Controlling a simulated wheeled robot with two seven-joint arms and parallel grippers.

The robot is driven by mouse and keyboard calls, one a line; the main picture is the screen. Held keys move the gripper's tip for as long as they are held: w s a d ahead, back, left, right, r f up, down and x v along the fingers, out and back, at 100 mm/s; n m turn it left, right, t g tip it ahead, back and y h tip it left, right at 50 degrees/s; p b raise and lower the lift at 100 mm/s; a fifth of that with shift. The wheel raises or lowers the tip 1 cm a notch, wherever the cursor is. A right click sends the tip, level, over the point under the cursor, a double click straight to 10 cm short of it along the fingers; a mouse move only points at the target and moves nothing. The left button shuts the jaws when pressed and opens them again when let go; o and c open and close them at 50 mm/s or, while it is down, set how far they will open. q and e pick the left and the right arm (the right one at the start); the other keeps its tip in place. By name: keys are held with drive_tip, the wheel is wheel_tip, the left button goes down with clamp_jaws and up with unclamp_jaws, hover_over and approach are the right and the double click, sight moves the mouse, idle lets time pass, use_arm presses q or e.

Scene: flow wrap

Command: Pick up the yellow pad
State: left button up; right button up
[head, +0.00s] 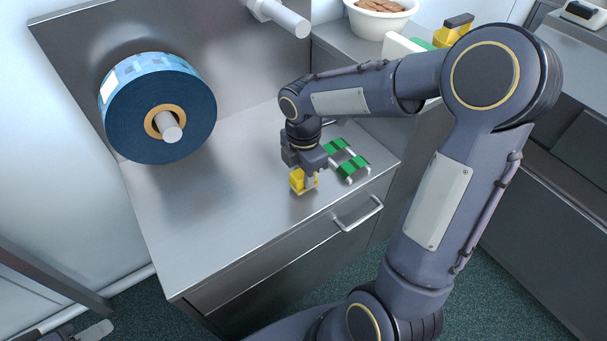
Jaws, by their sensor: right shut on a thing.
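The yellow pad (296,182) is a small block low over the steel worktop, near its front edge. My right gripper (305,182) points down from above and is shut on the yellow pad, with its fingers partly covering it. I cannot tell whether the pad still touches the worktop.
Green pieces with white parts (347,158) lie just right of the gripper. A large blue film roll (160,112) is mounted on the left. A white bowl of brown items (380,22) stands at the back. The left worktop (200,225) is clear.

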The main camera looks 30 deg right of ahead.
drive_tip(key=s+a+r+p, duration=0.2)
drive_tip(key=s+r+p, duration=0.3)
drive_tip(key=s+r, duration=0.6)
drive_tip(key=s, duration=0.2)
drive_tip(key=shift+s+a+r, duration=0.3)
drive_tip(key=shift+s, duration=0.1)
